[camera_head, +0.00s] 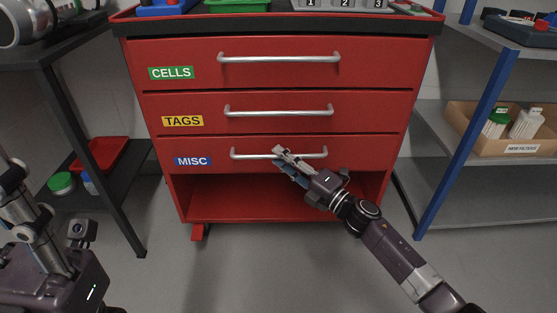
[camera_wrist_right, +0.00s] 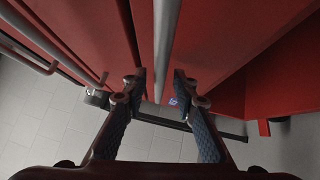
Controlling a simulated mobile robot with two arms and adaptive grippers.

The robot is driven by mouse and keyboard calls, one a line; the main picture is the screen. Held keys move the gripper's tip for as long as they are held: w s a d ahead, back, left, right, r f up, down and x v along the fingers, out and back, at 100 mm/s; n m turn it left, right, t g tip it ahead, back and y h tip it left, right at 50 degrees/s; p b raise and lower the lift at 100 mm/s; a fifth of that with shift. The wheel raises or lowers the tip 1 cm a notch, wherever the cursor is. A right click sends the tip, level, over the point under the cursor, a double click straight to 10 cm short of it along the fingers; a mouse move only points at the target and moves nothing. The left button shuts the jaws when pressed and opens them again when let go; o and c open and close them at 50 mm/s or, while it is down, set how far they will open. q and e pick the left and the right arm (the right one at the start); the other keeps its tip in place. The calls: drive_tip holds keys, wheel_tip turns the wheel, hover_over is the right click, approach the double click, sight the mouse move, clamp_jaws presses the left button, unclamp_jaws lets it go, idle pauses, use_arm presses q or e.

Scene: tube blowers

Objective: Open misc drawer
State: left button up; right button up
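The misc drawer (camera_head: 210,149) is the lowest drawer of the red cabinet, with a blue MISC label (camera_head: 192,161). Its front looks flush with the cabinet, so it appears closed. Its silver bar handle (camera_head: 245,155) also shows in the right wrist view (camera_wrist_right: 166,45). My right gripper (camera_head: 279,155) is at the middle of this handle. In the right wrist view its two fingertips (camera_wrist_right: 160,86) are apart, with the bar between them and gaps showing. My left gripper (camera_head: 30,215) is at the lower left, away from the cabinet; its fingertips are not clear.
The cells drawer (camera_head: 200,55) and tags drawer (camera_head: 290,97) above look closed. An open red compartment (camera_head: 240,200) lies below. A dark table (camera_head: 50,55) stands left and a blue-post shelf (camera_head: 470,130) with a cardboard box (camera_head: 480,150) right. The floor in front is clear.

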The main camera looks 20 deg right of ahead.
drive_tip(key=shift+w+a+r, duration=0.1)
drive_tip(key=shift+w+a, duration=0.2)
drive_tip(key=shift+w, duration=0.25)
clamp_jaws()
